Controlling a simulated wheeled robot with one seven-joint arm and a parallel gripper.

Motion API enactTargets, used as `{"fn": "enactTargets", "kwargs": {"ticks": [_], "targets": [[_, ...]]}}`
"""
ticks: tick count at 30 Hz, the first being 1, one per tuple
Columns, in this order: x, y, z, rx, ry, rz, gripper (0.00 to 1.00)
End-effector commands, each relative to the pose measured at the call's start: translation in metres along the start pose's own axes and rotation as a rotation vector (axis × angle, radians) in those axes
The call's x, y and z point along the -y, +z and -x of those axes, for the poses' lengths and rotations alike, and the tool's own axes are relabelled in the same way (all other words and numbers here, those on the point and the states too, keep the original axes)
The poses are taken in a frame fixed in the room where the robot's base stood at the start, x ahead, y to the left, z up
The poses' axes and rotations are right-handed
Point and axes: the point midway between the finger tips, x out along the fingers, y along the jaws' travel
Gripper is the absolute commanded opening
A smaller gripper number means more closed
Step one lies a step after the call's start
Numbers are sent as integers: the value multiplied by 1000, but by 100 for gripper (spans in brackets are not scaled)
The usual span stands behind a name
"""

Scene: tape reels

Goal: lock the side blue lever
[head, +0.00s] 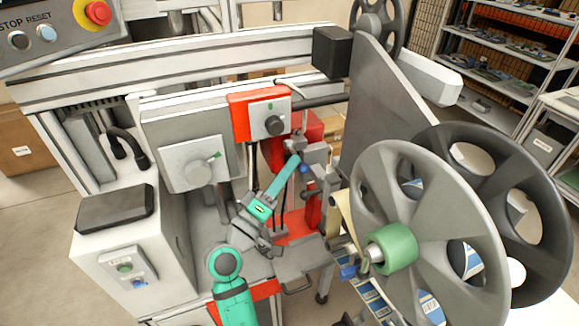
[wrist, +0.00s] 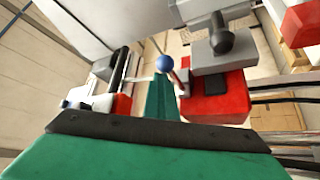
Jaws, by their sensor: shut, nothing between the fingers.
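The blue lever's round knob (head: 304,168) sits on the machine's middle mechanism, just right of my gripper's tip in the head view. In the wrist view the blue knob (wrist: 165,63) is straight beyond the fingertips, with a thin rod running up from it. My teal gripper (head: 292,163) reaches up and right to the mechanism. Its fingers (wrist: 162,82) are together with nothing between them. The tip is at or very near the knob; I cannot tell whether they touch.
A red block with a dark knob (head: 274,124) is above the gripper. The large grey reel (head: 440,200) and its green hub (head: 392,248) stand close on the right. Another small blue part (head: 348,271) is beside the hub. A white control box (head: 130,235) is on the left.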

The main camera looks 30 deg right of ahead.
Motion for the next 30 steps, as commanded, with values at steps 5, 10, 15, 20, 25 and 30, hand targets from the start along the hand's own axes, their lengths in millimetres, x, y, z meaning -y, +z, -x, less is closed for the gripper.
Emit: {"fn": "enactTargets", "kwargs": {"ticks": [5,10,15,20,25,30], "targets": [[8,5,1,10,-14,8,0],[11,5,5,9,-17,9,0],[17,2,26,6,-15,10,0],[22,1,51,9,-6,10,0],[27,0,73,13,1,8,0],[30,-2,84,15,5,8,0]]}}
